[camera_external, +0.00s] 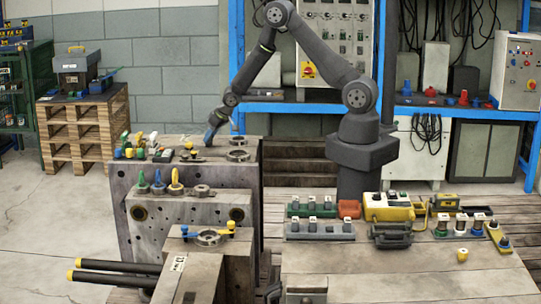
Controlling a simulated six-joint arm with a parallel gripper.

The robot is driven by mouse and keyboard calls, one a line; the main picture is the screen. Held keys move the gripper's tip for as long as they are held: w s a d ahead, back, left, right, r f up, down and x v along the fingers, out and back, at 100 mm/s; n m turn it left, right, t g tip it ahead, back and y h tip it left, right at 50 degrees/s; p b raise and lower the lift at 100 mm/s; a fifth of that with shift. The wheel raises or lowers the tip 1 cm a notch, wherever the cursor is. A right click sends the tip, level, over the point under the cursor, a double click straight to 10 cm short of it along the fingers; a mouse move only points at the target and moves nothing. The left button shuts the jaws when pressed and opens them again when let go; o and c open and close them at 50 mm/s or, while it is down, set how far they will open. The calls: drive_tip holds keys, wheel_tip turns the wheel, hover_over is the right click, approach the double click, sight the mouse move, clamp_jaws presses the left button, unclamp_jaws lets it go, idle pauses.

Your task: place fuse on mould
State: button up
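The mould (185,222) is a large grey steel block at the centre left, with ring fittings on its top and steps. My gripper (209,137) points down just above the mould's rear top surface, left of a ring fitting (238,155). A blue part shows at its end; I cannot tell whether this is a finger or a held thing. The gripper is too small in view to tell open from shut. No fuse can be named with certainty; small dark upright pieces (312,202) stand in a green holder on the right-hand table and may be fuses.
Small coloured fittings (140,148) lie on the mould's top left, and several coloured plugs (175,180) stand on the step below. A yellow device (388,207) and a grey holder (318,230) sit on the wooden table (400,275). The table's front is mostly clear.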

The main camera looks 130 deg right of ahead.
drive_tip(key=shift+o, duration=1.3)
drive_tip(key=v, duration=1.1)
drive_tip(key=shift+r, duration=0.3)
drive_tip(key=shift+o, duration=0.5)
drive_tip(key=shift+s+a+r, duration=0.1)
drive_tip(key=shift+a+r, duration=0.2)
drive_tip(key=shift+d, duration=0.1)
